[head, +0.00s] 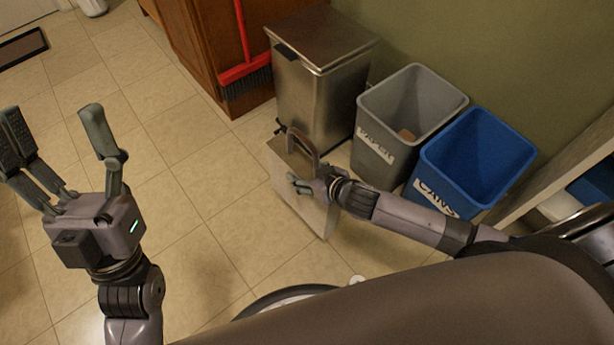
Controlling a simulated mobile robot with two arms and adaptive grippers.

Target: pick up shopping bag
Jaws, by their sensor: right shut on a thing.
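The shopping bag (314,215) is pale, with a brown handle at its top. It is in the middle of the head view, in front of the metal bin. My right gripper (300,184) is at the bag's upper side, just by the handle, and is shut on the bag. Its fingers are small in view and partly hidden, so the exact grip point is unclear. I cannot tell whether the bag's bottom touches the floor. My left gripper (60,140) is at the left, fingers spread wide, open and empty above the tiles.
A metal bin (325,90), a grey paper bin (385,140) and a blue cans bin (470,165) line the green wall. A red broom (245,70) leans on a wooden cabinet (195,45). A dark mat (22,48) lies far left. The tiled floor (190,150) is clear.

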